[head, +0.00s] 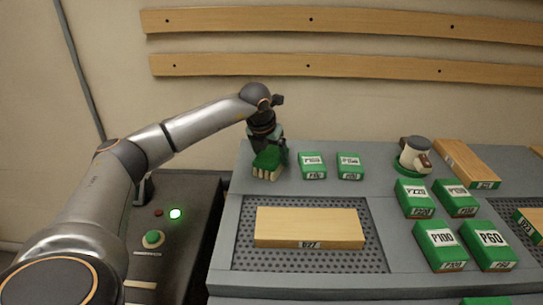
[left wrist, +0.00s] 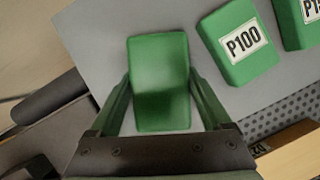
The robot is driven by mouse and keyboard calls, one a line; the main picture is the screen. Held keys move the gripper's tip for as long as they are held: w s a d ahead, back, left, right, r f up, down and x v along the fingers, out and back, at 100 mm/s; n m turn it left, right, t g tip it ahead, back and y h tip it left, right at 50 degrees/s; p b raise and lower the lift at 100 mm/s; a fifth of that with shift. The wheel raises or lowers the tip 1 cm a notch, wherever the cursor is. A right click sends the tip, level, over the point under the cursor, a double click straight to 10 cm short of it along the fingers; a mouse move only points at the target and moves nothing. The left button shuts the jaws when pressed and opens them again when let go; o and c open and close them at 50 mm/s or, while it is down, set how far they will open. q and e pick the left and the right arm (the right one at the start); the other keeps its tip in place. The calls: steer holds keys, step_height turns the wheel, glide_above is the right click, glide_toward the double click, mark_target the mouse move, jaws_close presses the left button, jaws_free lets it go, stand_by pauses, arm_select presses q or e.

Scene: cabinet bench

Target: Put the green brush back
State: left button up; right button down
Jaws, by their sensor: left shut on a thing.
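The green brush (head: 267,160) has a green top and pale bristles pointing down. It is at the back left corner of the grey bench (head: 237,190); I cannot tell whether its bristles touch the surface. My left gripper (head: 265,150) is above it, shut on it. In the left wrist view the brush (left wrist: 160,65) sits between the two green fingers of the gripper (left wrist: 160,105), one on each side. Its bristles are hidden there. My right gripper is not in view.
Two green labelled blocks (head: 312,165) stand right of the brush. A wooden board (head: 310,227) lies on the perforated plate (head: 380,250) in front. A sander (head: 414,155) and several larger green blocks (head: 436,245) are further right. A dark control box (head: 175,220) stands left.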

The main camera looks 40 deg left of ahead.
arm_select(q)
steer(key=o, duration=1.1)
steer(key=p+v, duration=0.1)
steer(key=v, duration=1)
steer(key=shift+r, duration=0.25)
steer(key=shift+s+r, duration=0.15)
steer(key=shift+r, duration=0.15)
steer(key=shift+d+f, duration=0.1)
steer(key=shift+d, duration=0.05)
